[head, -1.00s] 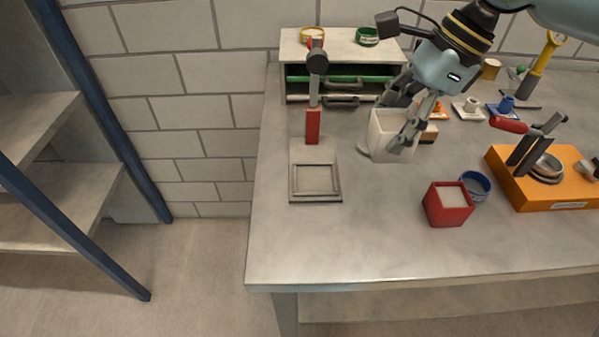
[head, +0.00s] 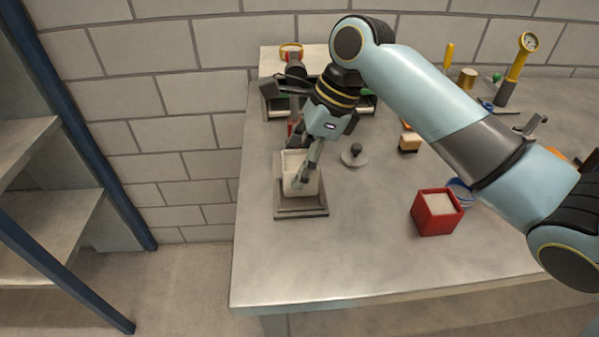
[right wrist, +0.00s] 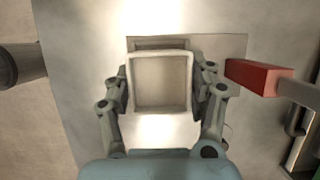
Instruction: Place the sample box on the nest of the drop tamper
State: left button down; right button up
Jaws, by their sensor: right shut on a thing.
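The white, open-topped sample box (head: 293,170) is between the fingers of my right gripper (head: 306,170), which is shut on it. In the right wrist view the box (right wrist: 160,82) sits upright between both fingers. The drop tamper's grey base plate (head: 318,212) with its raised square nest lies under the box. The box covers much of the nest, and a strip of the nest shows past the box's edge. I cannot tell whether the box touches it. The tamper's red part (right wrist: 255,77) shows beside the plate in the right wrist view. My left gripper is not in view.
A grey round lid with a black knob (head: 355,156) lies right of the tamper. A red box with pale filling (head: 437,212) stands further right. A drawer unit (head: 270,64) stands at the back. The bench front is clear.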

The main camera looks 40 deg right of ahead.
notch_tip(320, 180, down, 2)
jog(key=shift+f, duration=0.25)
jog(key=o, duration=1.4)
jog(key=shift+f, duration=0.1)
jog(key=shift+c, duration=0.2)
jog(key=p+v, duration=0.1)
jog(key=v, duration=1.1)
jog(key=shift+s, duration=0.15)
